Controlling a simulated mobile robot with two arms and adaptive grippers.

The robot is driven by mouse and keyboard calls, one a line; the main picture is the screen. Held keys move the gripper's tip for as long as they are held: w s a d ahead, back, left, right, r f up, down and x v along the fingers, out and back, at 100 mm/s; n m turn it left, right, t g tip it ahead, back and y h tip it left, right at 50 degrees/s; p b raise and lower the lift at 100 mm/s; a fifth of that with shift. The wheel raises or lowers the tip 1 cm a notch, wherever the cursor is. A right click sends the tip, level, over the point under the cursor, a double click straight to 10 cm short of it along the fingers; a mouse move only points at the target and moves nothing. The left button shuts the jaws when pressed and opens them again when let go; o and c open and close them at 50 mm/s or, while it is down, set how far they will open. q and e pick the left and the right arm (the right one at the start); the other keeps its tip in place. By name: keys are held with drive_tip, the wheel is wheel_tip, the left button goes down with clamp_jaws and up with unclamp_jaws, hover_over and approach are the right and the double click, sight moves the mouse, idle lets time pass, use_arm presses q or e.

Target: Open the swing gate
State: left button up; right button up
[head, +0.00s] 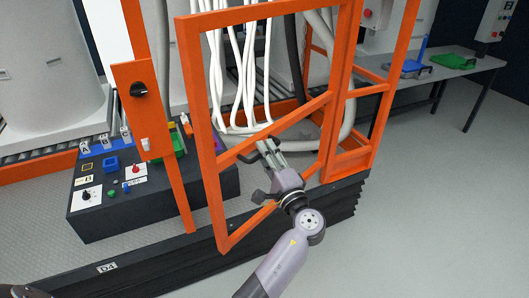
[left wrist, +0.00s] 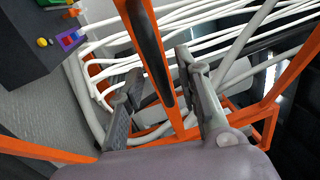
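The orange swing gate (head: 188,80) stands ajar in the head view. Its free left edge is swung a little toward me, apart from the orange post (head: 168,170), and its lower corner hangs out past the platform edge. My left gripper (head: 255,172) is at the gate's middle rail, on the near side. In the left wrist view an orange bar (left wrist: 148,40) with a dark strip runs between the fingers of that gripper (left wrist: 160,92). The fingers are apart, with gaps showing on both sides of the bar. Whether a finger touches it is unclear. My right gripper is not in view.
Behind the gate hang white hoses (head: 240,70). A dark control box (head: 150,200) with knobs and buttons stands on the platform left of the gate. A table (head: 445,70) with blue and green items stands at the back right. Grey floor (head: 430,200) at the right is clear.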

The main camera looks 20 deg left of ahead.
use_arm(q)
drive_tip(key=v, duration=0.7)
drive_tip(key=shift+s+d, duration=0.1)
drive_tip(key=shift+f, duration=0.15)
